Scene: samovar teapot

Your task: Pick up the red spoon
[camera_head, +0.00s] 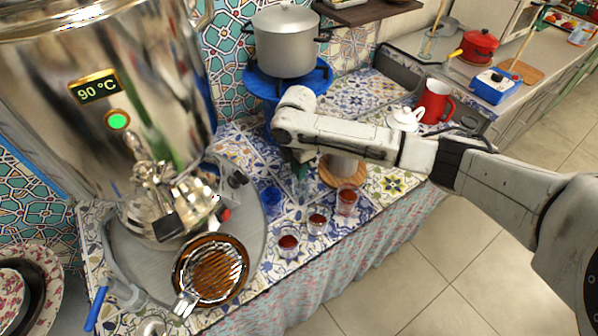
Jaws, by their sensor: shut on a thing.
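I cannot make out a red spoon in the head view. My arm reaches in from the right over the tiled counter, and its white wrist bends down near the middle. My gripper (300,164) shows only in small part below the wrist, above the counter behind the tea glasses. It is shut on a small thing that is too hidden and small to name.
A large samovar (135,100) stands at left, with a brown strainer-like dish (212,270) in front. Tea glasses (317,224) line the counter's front. A pot (285,40) stands behind my wrist. A white teapot (405,118) and red mug (435,102) are at right.

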